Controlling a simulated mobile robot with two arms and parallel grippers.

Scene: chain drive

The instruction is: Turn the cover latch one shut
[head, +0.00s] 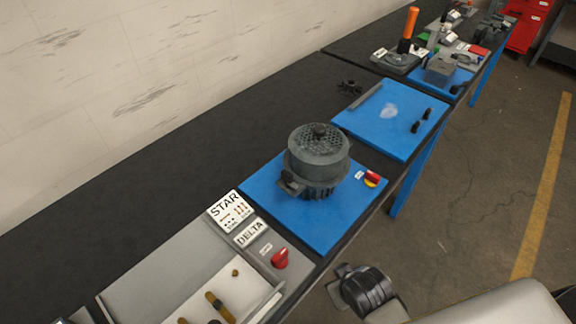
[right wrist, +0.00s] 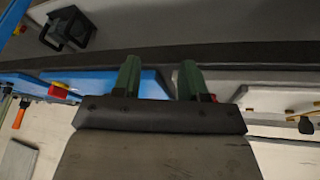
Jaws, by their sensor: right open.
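No cover latch can be made out for certain in either view. In the right wrist view my right gripper (right wrist: 159,78) shows two green fingers set apart, with nothing between them. The fingers point toward a dark bench edge, with blue and pale surfaces beside them. In the head view a dark jointed part, seemingly of my right arm, is low in front of the bench; its fingers cannot be made out there. My left gripper is in neither view.
Nearby are a red knob (head: 280,258), a STAR sign (head: 231,209) and a tray of brass parts. Another blue mat (head: 380,130) holds small black parts. An orange-handled tool (head: 408,28) stands farther back.

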